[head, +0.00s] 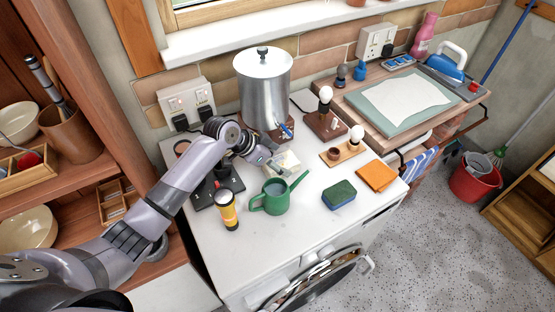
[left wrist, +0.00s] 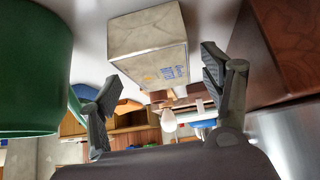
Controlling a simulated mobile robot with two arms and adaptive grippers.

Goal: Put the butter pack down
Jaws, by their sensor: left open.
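The butter pack (head: 287,162) is a small pale box lying on the white top of the washing machine (head: 310,215), behind the green watering can. In the left wrist view the butter pack (left wrist: 147,46) shows its cream wrapper and blue and yellow print, against the white surface. My left gripper (head: 272,161) is just left of the pack, low over the surface. In the wrist view its two fingers (left wrist: 158,92) stand apart, with the pack ahead between them and a gap visible on each side. My right gripper is in neither view.
The green watering can (head: 275,197) stands close in front of the pack. Behind are a steel pot (head: 263,88) on a brown block and a bulb on a wooden base (head: 325,123). A yellow torch (head: 228,210), a sponge (head: 339,194) and an orange cloth (head: 376,176) stand nearby.

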